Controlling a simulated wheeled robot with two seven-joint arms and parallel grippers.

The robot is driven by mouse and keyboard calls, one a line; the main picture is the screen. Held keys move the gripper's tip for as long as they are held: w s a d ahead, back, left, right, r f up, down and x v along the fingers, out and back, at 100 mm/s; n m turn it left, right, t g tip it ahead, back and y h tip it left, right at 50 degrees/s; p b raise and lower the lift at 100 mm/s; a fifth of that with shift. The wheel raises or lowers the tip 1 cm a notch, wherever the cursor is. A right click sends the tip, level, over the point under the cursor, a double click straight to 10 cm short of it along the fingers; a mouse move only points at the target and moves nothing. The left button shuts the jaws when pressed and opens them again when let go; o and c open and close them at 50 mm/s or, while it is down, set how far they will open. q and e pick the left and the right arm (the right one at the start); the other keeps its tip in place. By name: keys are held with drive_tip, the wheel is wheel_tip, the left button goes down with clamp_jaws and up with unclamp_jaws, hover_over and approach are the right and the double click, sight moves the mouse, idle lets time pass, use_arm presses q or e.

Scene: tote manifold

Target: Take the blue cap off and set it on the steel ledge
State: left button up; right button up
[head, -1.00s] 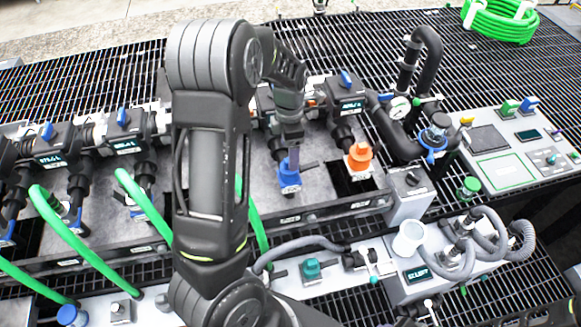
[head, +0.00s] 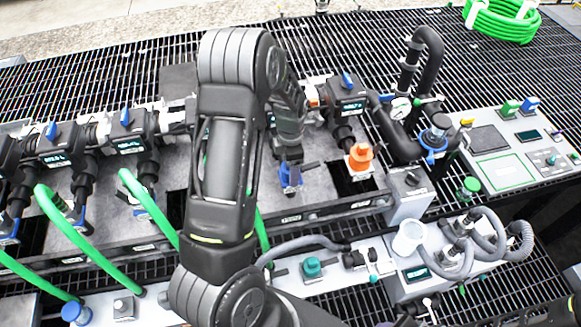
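The blue cap (head: 290,178) is on the manifold near the middle of the head view, left of the orange cap (head: 359,157). It looks tilted, and its upper part is partly hidden by my gripper. My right arm comes up from the bottom and bends over, and its gripper (head: 291,160) points down at the blue cap. The dark fingers seem closed on the cap, though the contact is small in view. Grey metal runs below the caps along the manifold's front (head: 325,211); I cannot tell exactly which part is the steel ledge. My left gripper is not in view.
Green hoses (head: 85,248) run across the left front. Black pipework with a gauge (head: 401,108) stands right of the orange cap. A white cup (head: 408,237) and grey corrugated hoses (head: 487,250) are at the lower right. My forearm hides part of the manifold.

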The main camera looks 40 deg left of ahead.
idle(0.6)
use_arm(q)
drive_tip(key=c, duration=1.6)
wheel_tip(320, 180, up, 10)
drive_tip(key=shift+b, duration=0.6)
